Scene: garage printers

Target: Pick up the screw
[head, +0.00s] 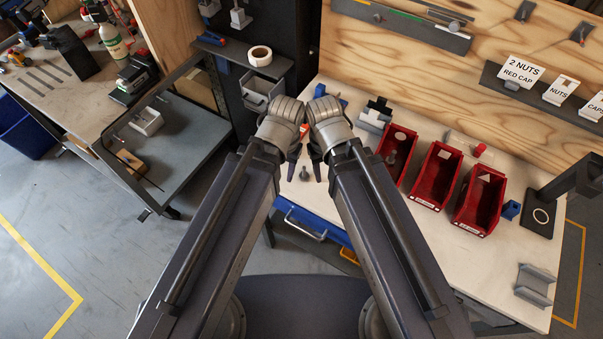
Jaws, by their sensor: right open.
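A small grey screw (304,174) lies on the pale table top (345,91), in the gap between my two grippers. My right gripper (317,166) points down just right of the screw; it is open and does not visibly hold anything. My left gripper (292,168) points down just left of the screw. Its fingers overlap in this view, so its opening cannot be told. Whether either gripper touches the screw is not clear. My wrists hide part of the table behind them.
Red bins (435,172) stand right of my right arm; the leftmost holds a grey part. A blue drawer (312,224) with a handle is at the table's front edge.

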